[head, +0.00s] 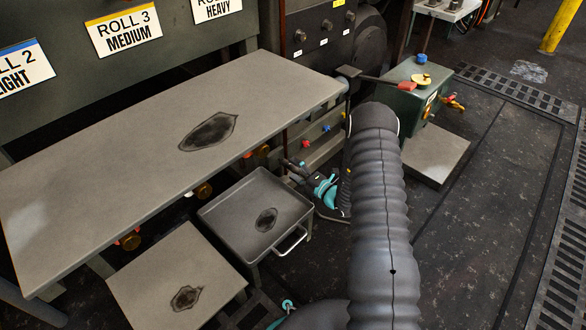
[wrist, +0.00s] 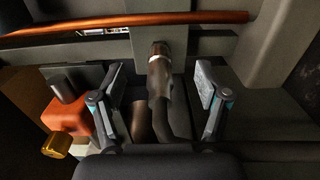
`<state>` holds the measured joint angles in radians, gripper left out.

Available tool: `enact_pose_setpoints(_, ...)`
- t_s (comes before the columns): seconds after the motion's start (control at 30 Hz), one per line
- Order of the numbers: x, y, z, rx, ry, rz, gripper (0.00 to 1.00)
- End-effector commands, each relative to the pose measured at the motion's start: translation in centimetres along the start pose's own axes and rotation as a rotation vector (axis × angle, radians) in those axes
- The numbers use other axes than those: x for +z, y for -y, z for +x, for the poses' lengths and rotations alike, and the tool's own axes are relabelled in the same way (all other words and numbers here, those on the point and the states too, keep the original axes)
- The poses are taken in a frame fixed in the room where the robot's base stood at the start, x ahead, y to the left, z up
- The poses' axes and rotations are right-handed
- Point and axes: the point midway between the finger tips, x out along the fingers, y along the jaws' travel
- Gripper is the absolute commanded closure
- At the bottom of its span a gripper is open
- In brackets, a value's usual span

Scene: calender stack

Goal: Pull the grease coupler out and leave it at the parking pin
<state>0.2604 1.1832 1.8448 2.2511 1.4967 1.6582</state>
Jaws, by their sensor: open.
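In the wrist view my gripper (wrist: 157,86) is open, with one finger on each side of a grease coupler (wrist: 159,62). The coupler has a dull metal collar and a dark hose that bends down between the fingers. Gaps show between it and both fingers, so I see no grip. In the head view my gripper (head: 320,188) is low beside the bench, partly hidden behind my arm. The coupler cannot be made out there. I cannot pick out the parking pin in either view.
An orange block with a brass knob (wrist: 66,145) sits close left of the fingers. A copper-coloured pipe (wrist: 120,22) crosses above. In the head view a long grey bench (head: 110,160), a tray with a handle (head: 225,213) and a green box (head: 405,100) surround my arm.

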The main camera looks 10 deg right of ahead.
Motion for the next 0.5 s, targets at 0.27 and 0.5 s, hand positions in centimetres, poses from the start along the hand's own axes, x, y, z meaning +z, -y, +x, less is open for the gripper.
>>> enact_pose_setpoints(0.27,0.0,0.0,-1.7,0.000,0.000,0.002,0.25)
enact_pose_setpoints(0.5,0.0,0.0,-3.1,0.000,0.000,0.000,0.25)
